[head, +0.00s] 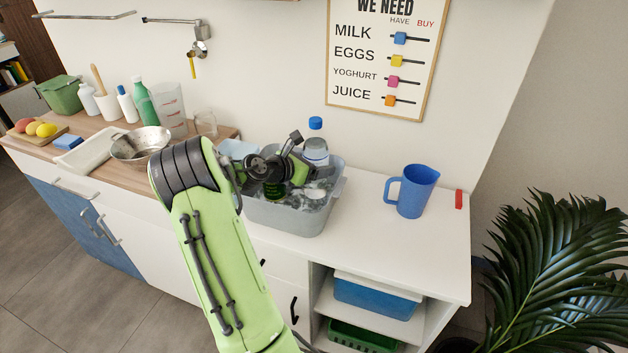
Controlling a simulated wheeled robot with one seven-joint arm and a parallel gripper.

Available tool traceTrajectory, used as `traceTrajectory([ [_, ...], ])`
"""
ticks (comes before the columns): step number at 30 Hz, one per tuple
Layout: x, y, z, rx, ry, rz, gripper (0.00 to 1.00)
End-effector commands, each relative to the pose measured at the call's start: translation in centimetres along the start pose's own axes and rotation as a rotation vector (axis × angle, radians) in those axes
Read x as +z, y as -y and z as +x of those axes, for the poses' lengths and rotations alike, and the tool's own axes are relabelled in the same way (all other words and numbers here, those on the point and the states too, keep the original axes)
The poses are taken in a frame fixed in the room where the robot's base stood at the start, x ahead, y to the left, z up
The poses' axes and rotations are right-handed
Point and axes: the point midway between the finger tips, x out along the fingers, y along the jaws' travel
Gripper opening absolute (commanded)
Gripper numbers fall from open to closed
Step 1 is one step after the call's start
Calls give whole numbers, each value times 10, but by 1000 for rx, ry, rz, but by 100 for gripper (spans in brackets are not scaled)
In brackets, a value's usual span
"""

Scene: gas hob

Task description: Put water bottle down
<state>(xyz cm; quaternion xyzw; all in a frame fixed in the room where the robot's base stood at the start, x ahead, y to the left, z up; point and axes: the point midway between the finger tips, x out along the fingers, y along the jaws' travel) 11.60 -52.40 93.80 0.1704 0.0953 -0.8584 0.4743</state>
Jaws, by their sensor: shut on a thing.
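The water bottle (316,152) is clear with a blue cap. It is upright at the back of the grey tub (290,218). My gripper (302,157) reaches over the tub from the left and is shut on the bottle's side. My wrist and the tub's contents hide the bottle's lower part, so I cannot tell whether its base touches anything.
The tub holds several items, partly hidden by my arm. A blue jug (412,191) and a small red object (459,199) stand on the white counter (380,245) to the right. A metal colander (140,147) and a measuring jug (169,108) are left. The counter's front right is clear.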

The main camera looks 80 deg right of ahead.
Motion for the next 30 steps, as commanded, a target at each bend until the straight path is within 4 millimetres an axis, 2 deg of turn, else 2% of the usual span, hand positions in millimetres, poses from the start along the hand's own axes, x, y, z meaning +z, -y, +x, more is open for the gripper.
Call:
traceTrajectory([
  [1, -14, 0, 6, 0, 1, -3, 20],
  [4, -28, 0, 12, 0, 0, -1, 20],
  [14, -29, 0, 12, 1, 1, -1, 20],
  [15, -30, -1, 12, 2, -2, -2, 81],
  [16, -30, -1, 12, 2, -2, -2, 86],
  [26, -27, -1, 9, 2, -2, -1, 86],
  [30, -26, -2, -20, 7, -3, -5, 86],
])
